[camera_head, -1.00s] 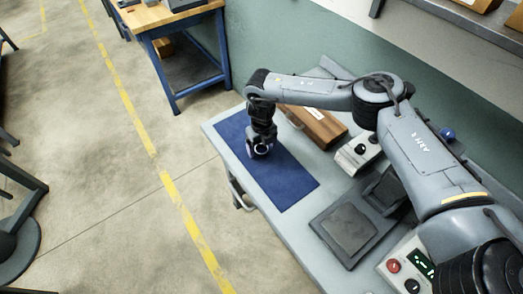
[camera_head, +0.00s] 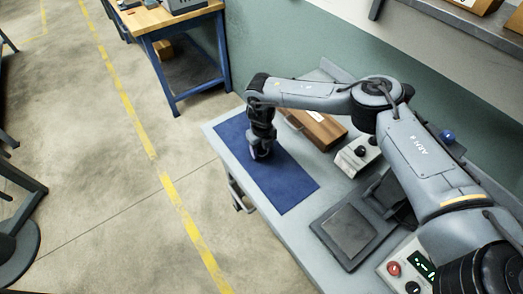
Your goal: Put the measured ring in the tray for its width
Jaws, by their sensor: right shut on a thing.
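My right gripper (camera_head: 260,153) points down over the upper part of the blue mat (camera_head: 287,185) on the grey bench. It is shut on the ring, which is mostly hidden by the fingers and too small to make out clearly. I cannot tell whether the ring touches the mat. A wooden box (camera_head: 322,131) with a white label lies behind the mat, partly hidden by my right arm. No tray marked with a width can be made out. My left gripper is out of view.
A small box with black knobs (camera_head: 357,156) stands right of the wooden box. A dark square plate (camera_head: 347,231) lies nearer, beside a control panel (camera_head: 408,264) with a red button and green display. The mat's lower right part is clear. A wood-topped table (camera_head: 172,17) stands beyond.

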